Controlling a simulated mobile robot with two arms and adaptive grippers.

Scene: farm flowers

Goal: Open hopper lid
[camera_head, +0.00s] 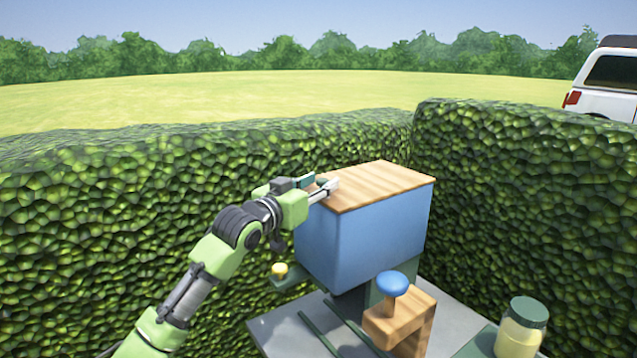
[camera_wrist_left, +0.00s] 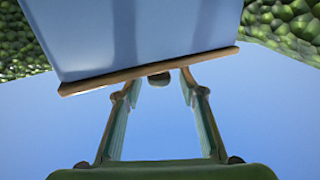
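The blue hopper (camera_head: 365,238) stands on a grey platform, with its wooden lid (camera_head: 378,184) lying flat on top, closed. My left gripper (camera_head: 326,188) is at the lid's left edge, with its fingertips close to the rim. In the left wrist view, the lid's wooden edge (camera_wrist_left: 110,80) runs across below the blue hopper wall (camera_wrist_left: 140,35). There my left gripper's two fingers (camera_wrist_left: 158,92) are spread apart, one on each side of a small dark tab (camera_wrist_left: 158,79) at the lid edge. Whether the fingertips touch the lid or tab is unclear. My right gripper is not in view.
A wooden block (camera_head: 400,322) with a blue knob (camera_head: 392,284) stands in front of the hopper. A green-lidded jar (camera_head: 521,330) is at the lower right. Hedges (camera_head: 520,190) close in behind and right; open air lies above the lid.

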